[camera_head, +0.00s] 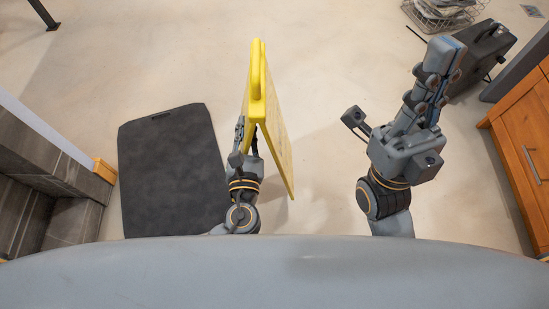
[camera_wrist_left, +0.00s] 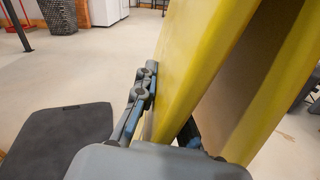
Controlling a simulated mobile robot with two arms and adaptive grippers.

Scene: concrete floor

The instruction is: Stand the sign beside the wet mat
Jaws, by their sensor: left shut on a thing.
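The yellow folding sign (camera_head: 257,95) is upright, with its two panels spread apart at the bottom, just right of the mat in the head view. My left gripper (camera_head: 247,135) is shut on one panel of the sign; the wrist view shows its fingers (camera_wrist_left: 150,100) at the yellow panel (camera_wrist_left: 205,50). I cannot tell whether the sign's feet touch the floor. The dark grey mat (camera_head: 170,170) lies flat on the floor to the left, and its corner shows in the wrist view (camera_wrist_left: 60,140). My right gripper (camera_head: 440,65) is raised away from the sign; its finger spacing is unclear.
A grey stepped block (camera_head: 50,190) with a wooden edge stands left of the mat. A wooden cabinet (camera_head: 525,140) is at the right. A black case (camera_head: 488,55) and a wire basket (camera_head: 440,15) are at the back right. The floor beyond the sign is clear.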

